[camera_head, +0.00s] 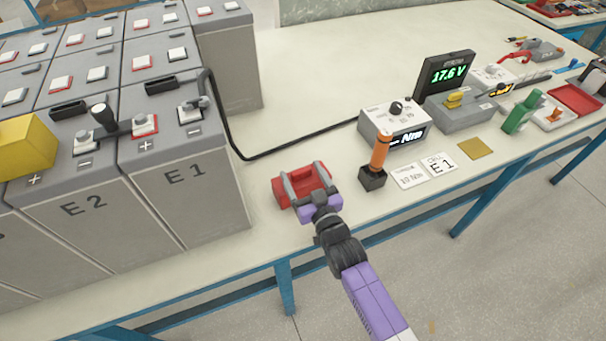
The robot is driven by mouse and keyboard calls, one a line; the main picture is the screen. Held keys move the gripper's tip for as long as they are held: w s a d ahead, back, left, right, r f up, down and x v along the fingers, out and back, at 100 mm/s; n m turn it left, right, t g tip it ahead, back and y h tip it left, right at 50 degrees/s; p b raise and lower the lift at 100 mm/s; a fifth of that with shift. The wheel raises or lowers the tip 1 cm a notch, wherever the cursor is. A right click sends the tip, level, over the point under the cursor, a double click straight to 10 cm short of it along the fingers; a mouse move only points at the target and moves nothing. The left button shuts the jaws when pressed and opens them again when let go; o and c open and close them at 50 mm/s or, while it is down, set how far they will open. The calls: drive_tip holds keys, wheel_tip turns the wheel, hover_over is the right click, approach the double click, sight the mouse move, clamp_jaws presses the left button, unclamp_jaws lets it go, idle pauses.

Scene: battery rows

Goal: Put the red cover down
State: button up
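The red cover (281,192) is a box-like piece at the table's front edge, right of battery E1 (200,198). My gripper (303,178) reaches over it from the front right. Its two grey fingers stand apart, with red of the cover showing between them and outside them. I cannot tell whether the fingers press on the cover or only straddle it. The cover looks level and on or just above the tabletop (310,100); the gap below it cannot be made out. My gripper's body hides part of its front.
A screwdriver with an orange handle (380,152) stands in a black holder right of the cover. Beyond are a grey dial box (378,127) and two label cards. A black cable (290,145) runs behind the cover. A yellow cover (25,148) sits on batteries at left.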

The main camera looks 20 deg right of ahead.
drive_tip(key=shift+s+f, duration=0.1)
drive_tip(key=shift+f, duration=0.5)
drive_tip(key=shift+r+p, duration=0.45)
drive_tip(key=shift+p, duration=0.15)
drive_tip(key=shift+s, duration=0.1)
drive_tip(key=s, duration=0.3)
drive_tip(key=s+b, duration=0.1)
drive_tip(key=s, duration=0.7)
drive_tip(key=shift+s+r, duration=0.25)
drive_tip(key=shift+r, duration=0.1)
drive_tip(key=shift+s, duration=0.35)
drive_tip(key=s+r+g, duration=0.2)
drive_tip(key=s+r, duration=0.1)
drive_tip(key=s, duration=1.7)
drive_tip(key=s+r+g, duration=0.1)
drive_tip(key=s+r, duration=0.7)
drive_tip(key=s, duration=0.3)
drive_tip(key=shift+r, duration=0.3)
